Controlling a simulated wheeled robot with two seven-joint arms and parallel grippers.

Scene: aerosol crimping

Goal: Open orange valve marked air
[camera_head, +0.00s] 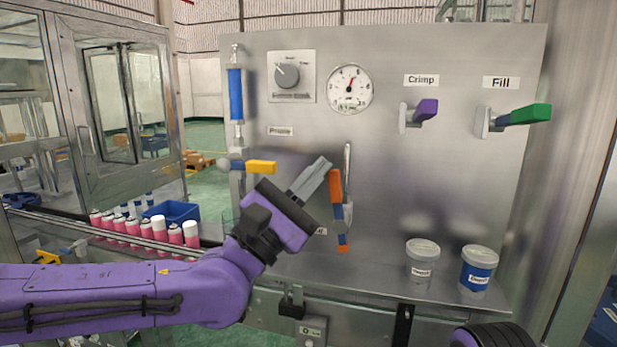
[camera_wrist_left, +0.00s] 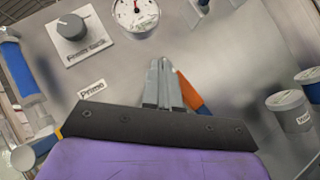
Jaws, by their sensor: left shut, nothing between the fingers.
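The orange valve handle (camera_head: 336,188) stands roughly upright on a vertical pipe on the steel panel. A second, small orange piece shows lower on the same pipe. A label beside it is mostly hidden by my gripper, so I cannot read it. My left gripper (camera_head: 322,166) is shut and empty, with its fingertips just left of the top of the orange handle. In the left wrist view the shut fingers (camera_wrist_left: 160,75) point up the panel, and the orange handle (camera_wrist_left: 190,92) shows just right of them. I cannot tell whether they touch. My right gripper is out of view.
A yellow valve handle (camera_head: 261,167) is left of my gripper. A purple Crimp lever (camera_head: 426,109) and green Fill lever (camera_head: 527,115) are at upper right. A gauge (camera_head: 350,90) and dial (camera_head: 288,76) are above. Two lidded jars (camera_head: 422,264) (camera_head: 478,272) stand on the ledge at right.

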